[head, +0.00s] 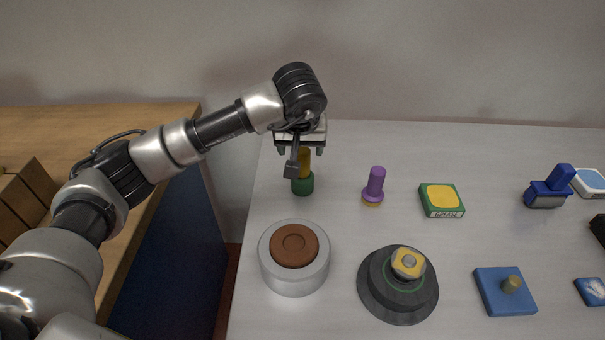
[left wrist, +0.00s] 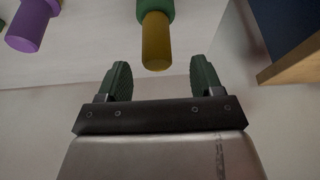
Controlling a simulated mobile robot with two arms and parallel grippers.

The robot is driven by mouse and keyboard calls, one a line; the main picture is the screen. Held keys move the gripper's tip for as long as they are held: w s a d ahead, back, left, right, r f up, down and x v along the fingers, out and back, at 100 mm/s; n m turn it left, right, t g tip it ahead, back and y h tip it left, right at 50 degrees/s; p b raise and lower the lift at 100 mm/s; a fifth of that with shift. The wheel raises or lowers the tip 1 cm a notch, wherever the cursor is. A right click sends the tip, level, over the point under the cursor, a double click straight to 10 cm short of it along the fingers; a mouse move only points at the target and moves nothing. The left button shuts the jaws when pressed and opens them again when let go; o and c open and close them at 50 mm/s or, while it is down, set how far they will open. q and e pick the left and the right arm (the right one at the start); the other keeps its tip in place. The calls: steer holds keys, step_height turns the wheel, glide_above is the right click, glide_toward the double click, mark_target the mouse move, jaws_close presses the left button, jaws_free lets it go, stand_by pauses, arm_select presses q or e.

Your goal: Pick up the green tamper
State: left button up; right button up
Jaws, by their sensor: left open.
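The green tamper (head: 303,186) stands upright on the light table, with a green base and a yellow handle. In the left wrist view its yellow handle (left wrist: 156,42) points toward my gripper, and its green part is cut off by the top edge. My left gripper (head: 301,150) is open above the tamper. In the left wrist view the two green-padded fingers (left wrist: 161,80) are apart with nothing between them, and the handle's end is just beyond the gap. Part of the handle is hidden by my arm in the head view. My right gripper is not in view.
A purple tamper (head: 375,186) stands to the right. A green and yellow grease box (head: 442,201) lies farther right. The wooden counter (head: 150,113) is left.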

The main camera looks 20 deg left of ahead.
mark_target(303, 150)
arm_select(q)
steer(key=x, duration=0.5)
steer(key=shift+w+f+p, duration=0.1)
steer(key=shift+w+p, duration=0.2)
steer(key=shift+w, duration=0.05)
steer(key=shift+d, duration=0.1)
jaws_close()
